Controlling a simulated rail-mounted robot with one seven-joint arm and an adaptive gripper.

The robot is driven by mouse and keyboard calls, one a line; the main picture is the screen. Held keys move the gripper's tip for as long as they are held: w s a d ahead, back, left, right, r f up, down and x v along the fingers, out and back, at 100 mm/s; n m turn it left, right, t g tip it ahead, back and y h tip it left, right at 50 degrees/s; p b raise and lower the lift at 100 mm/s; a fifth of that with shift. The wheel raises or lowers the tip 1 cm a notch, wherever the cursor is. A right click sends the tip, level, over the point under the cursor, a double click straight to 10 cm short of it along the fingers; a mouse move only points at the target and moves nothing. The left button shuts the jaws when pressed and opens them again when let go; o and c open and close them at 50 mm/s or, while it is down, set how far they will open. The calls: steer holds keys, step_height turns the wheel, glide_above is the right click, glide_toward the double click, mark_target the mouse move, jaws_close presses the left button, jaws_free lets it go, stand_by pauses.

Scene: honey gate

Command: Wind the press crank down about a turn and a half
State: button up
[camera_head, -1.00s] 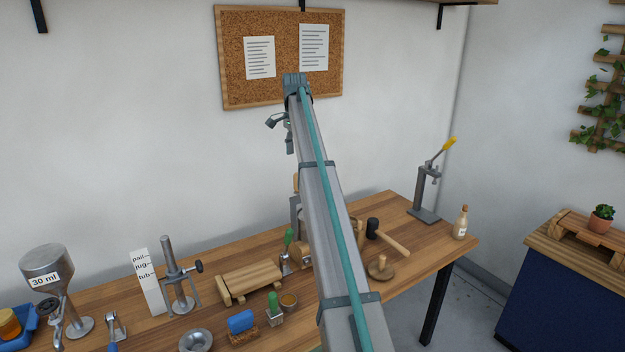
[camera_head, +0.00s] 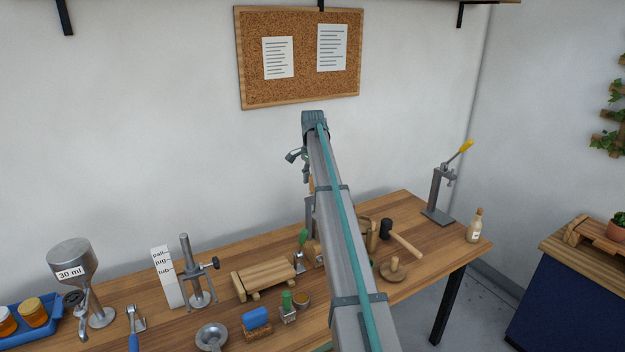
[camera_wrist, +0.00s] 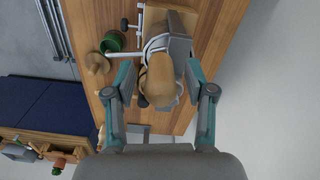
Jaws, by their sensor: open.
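In the wrist view a rounded tan wooden handle (camera_wrist: 160,76), which looks like the press crank's grip, stands between my fingers. Behind it is a grey metal block (camera_wrist: 181,47), apparently part of the press. My gripper (camera_wrist: 160,88) is open, with one finger on each side of the handle; I cannot tell whether either touches it. In the head view my gripper (camera_head: 299,163) hangs below the arm's far end, over the back of the bench. My arm hides most of the press there; only a grey upright (camera_head: 309,213) shows beside it.
The wall with a cork board (camera_head: 300,90) is close behind. Air above the bench's left side is free.

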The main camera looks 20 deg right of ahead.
steer(key=shift+f, duration=0.1)
jaws_close()
steer(key=shift+w+a, duration=0.1)
steer(key=shift+w, duration=0.05)
stand_by(0.4)
